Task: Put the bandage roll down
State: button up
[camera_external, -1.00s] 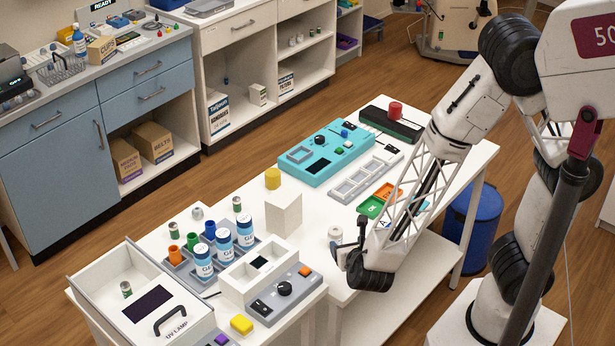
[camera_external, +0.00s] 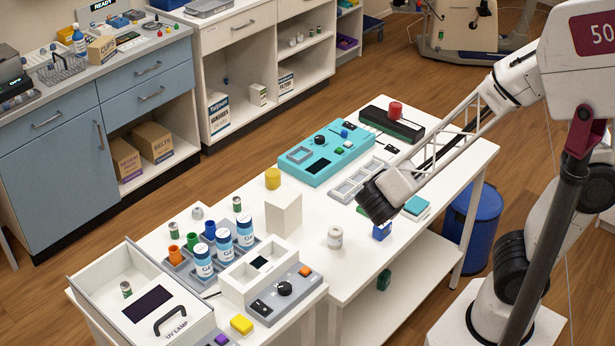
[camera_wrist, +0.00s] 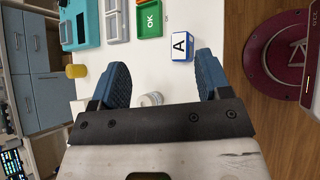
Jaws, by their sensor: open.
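The bandage roll (camera_external: 335,238) is a small white cylinder with a tan band. It stands upright on the white table near its front edge. In the wrist view its top (camera_wrist: 150,99) shows just past the edge of my gripper's body, which hides the rest of it. My gripper (camera_wrist: 163,72) is open, with its two blue padded fingers wide apart and nothing held between them. In the external view my dark wrist joint is up and to the right of the roll, apart from it; the fingers cannot be made out there.
A white block (camera_external: 283,214) and a yellow cylinder (camera_external: 272,179) stand left of the roll. A teal stack (camera_external: 416,207) lies to the right. Table around the roll is clear.

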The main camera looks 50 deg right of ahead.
jog(key=s+d+r+m+g+y, duration=0.1)
jog(key=s+d+r+m+y, duration=0.3)
jog(key=r+m, duration=0.3)
jog(key=s+d+r+m+y, duration=0.4)
jog(key=r+m, duration=0.4)
jog(key=m, duration=0.2)
jog(key=shift+s+r+m+g+y, duration=0.2)
jog(key=shift+s+m+g+y, duration=0.3)
jog(key=shift+s, duration=0.65)
